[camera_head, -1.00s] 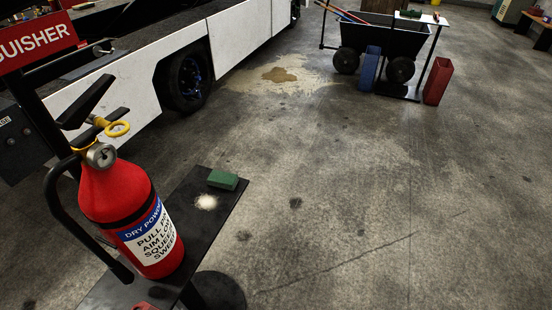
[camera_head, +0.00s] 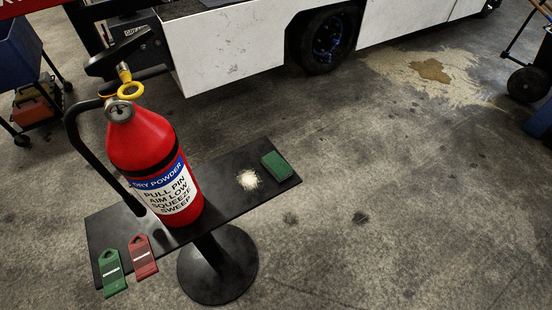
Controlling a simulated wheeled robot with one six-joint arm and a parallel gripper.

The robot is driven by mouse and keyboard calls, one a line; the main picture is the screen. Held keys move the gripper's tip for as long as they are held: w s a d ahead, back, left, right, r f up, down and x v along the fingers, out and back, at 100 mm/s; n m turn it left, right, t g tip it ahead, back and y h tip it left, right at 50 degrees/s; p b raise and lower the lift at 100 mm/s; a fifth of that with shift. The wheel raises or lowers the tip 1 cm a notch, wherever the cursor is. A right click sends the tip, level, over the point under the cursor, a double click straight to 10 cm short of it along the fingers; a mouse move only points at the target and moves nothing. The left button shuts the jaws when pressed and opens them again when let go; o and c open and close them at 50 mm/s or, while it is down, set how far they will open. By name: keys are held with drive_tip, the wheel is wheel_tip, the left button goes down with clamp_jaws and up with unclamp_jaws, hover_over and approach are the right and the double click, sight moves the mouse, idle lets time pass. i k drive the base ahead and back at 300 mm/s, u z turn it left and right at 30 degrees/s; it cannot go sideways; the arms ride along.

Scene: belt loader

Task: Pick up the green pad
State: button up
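The green pad (camera_head: 275,166) is a small rectangular block. It lies near the far right end of a narrow black stand top (camera_head: 225,185), to the right of a small pile of whitish powder (camera_head: 248,180). Nothing covers it. My gripper is not in this view.
A red fire extinguisher (camera_head: 156,165) stands upright on the stand, left of the powder. A green tag (camera_head: 112,273) and a red tag (camera_head: 143,258) lie at its near left end. A white vehicle (camera_head: 235,48) is behind.

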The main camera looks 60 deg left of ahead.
sight(278, 168)
drive_tip(key=u, duration=0.65)
drive_tip(key=i, duration=0.75)
drive_tip(key=u, duration=1.15)
drive_tip(key=i, duration=0.3)
drive_tip(key=u, duration=0.3)
